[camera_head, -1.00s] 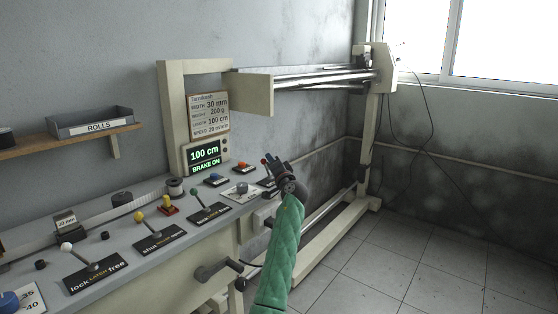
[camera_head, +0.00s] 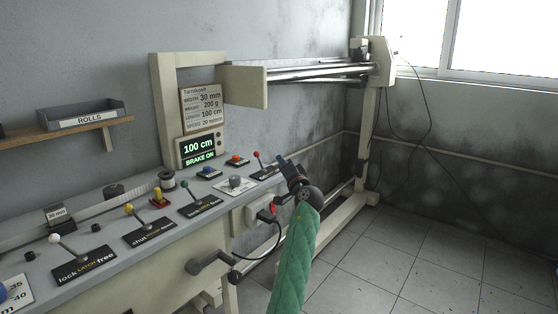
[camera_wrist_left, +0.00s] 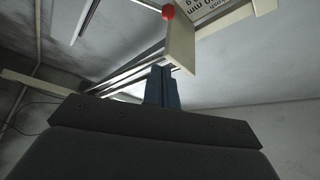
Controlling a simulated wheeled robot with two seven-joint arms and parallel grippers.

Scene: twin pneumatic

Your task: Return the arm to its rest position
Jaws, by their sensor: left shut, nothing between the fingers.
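My left gripper (camera_head: 283,162) is at the right end of the machine's control panel, at the end of my green-sleeved arm. It is shut and empty, with its fingers beside the red-knobbed lever (camera_head: 257,155). I cannot tell whether they touch. In the left wrist view the closed blue-grey fingers (camera_wrist_left: 162,88) point up toward the machine's frame, and a red knob (camera_wrist_left: 168,12) shows beyond their tips. My right gripper is not in view.
The control panel (camera_head: 150,222) carries several levers and buttons. A display (camera_head: 198,147) reads 100 cm and BRAKE ON. A crank handle (camera_head: 212,262) and a plugged cable stick out at the front. A shelf (camera_head: 60,137) holds a ROLLS tray. Tiled floor (camera_head: 430,270) is open at right.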

